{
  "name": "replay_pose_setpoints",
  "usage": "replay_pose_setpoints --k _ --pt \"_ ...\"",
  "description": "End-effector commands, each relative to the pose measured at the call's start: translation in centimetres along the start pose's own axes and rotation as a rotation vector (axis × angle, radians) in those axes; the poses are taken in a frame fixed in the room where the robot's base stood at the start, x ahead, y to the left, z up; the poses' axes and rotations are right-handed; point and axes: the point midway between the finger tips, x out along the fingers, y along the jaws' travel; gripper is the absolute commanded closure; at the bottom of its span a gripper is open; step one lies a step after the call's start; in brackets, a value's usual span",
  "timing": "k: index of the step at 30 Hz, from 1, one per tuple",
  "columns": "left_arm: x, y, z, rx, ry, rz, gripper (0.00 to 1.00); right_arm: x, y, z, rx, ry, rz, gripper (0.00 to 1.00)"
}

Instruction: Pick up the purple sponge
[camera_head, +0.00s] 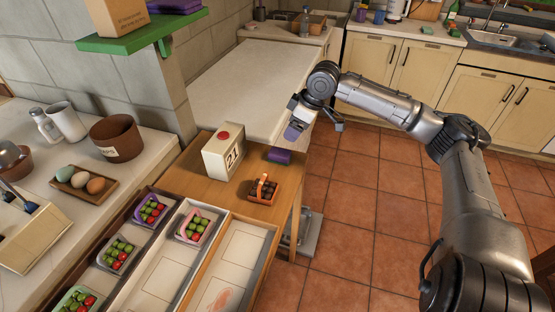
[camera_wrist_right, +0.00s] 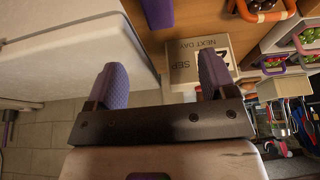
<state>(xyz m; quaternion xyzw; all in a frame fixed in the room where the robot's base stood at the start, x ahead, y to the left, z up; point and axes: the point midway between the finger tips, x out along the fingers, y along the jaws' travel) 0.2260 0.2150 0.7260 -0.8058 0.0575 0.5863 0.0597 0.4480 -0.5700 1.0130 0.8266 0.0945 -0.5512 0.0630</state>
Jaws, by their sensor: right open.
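The purple sponge (camera_head: 280,156) lies on the wooden table near its back edge, just right of the white calendar block (camera_head: 222,155). It also shows at the top of the right wrist view (camera_wrist_right: 157,12), cut off by the frame. My right gripper (camera_head: 300,130) hangs over the table's far right corner, above and beyond the sponge and apart from it. In the wrist view its two purple-padded fingers (camera_wrist_right: 160,78) stand wide apart with nothing between them. My left gripper is not in view.
A small orange basket (camera_head: 263,190) stands in front of the sponge. Several trays of red and green fruit (camera_head: 196,226) fill the front left. A pale worktop (camera_head: 240,85) lies behind. The green shelf (camera_head: 140,35) holds a box and another purple item. Tiled floor is clear right.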

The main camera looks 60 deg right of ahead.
Motion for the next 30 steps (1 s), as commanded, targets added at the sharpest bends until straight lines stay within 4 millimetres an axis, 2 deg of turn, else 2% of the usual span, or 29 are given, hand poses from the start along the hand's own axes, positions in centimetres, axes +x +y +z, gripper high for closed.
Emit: replay_pose_setpoints --k 6,19,30 --pt "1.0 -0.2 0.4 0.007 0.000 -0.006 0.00 2.5 0.2 0.3 0.001 -0.007 0.005 0.22" --pt "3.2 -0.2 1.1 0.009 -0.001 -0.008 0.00 6.4 0.1 0.4 0.002 -0.007 0.002 0.22" --pt "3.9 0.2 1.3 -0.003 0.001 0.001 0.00 7.9 0.0 0.2 0.000 -0.002 0.001 0.22"
